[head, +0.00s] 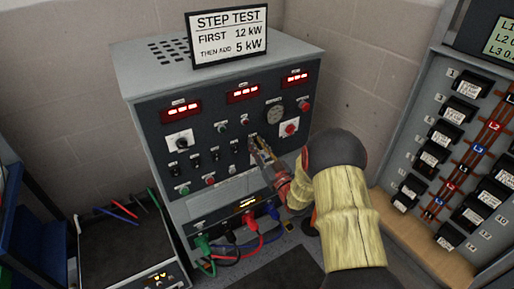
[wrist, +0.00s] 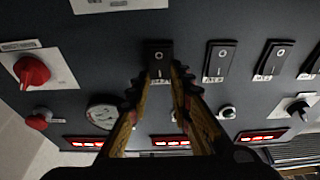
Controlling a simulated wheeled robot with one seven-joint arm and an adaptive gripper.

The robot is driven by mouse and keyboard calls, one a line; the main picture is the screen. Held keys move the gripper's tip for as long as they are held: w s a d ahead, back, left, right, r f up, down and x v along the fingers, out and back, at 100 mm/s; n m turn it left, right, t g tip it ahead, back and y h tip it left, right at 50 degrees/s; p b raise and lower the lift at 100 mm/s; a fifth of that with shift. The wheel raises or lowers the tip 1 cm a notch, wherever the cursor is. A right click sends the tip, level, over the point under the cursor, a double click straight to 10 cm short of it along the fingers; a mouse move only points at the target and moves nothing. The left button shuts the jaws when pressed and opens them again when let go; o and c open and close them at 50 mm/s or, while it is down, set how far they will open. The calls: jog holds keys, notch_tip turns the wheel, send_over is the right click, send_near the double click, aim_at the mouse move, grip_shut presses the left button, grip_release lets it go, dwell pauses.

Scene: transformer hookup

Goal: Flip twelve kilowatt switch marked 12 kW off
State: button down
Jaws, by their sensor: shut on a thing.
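The load bank (head: 225,120) is a grey cabinet with a dark front panel and a row of black rocker switches. My gripper (head: 257,145) reaches its right part from the lower right. In the wrist view, my gripper (wrist: 159,82) has its two fingers on either side of a black rocker switch (wrist: 160,54), shut on it. This is the leftmost switch of the row there. Its small white label is partly between the fingers and I cannot read it. More rocker switches, one (wrist: 220,60) beside it, are free. The fingers hide the switch's lower part.
A sign (head: 228,33) on top reads "STEP TEST, FIRST 12 kW, THEN ADD 5 kW". Red displays (head: 243,92) are lit. A red knob (wrist: 31,72) is near the gripper. Coloured cables (head: 249,222) plug in below. A breaker board (head: 455,150) stands right.

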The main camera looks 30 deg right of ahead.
jog(key=c, duration=1.6)
grip_release()
jog(key=v, duration=1.2)
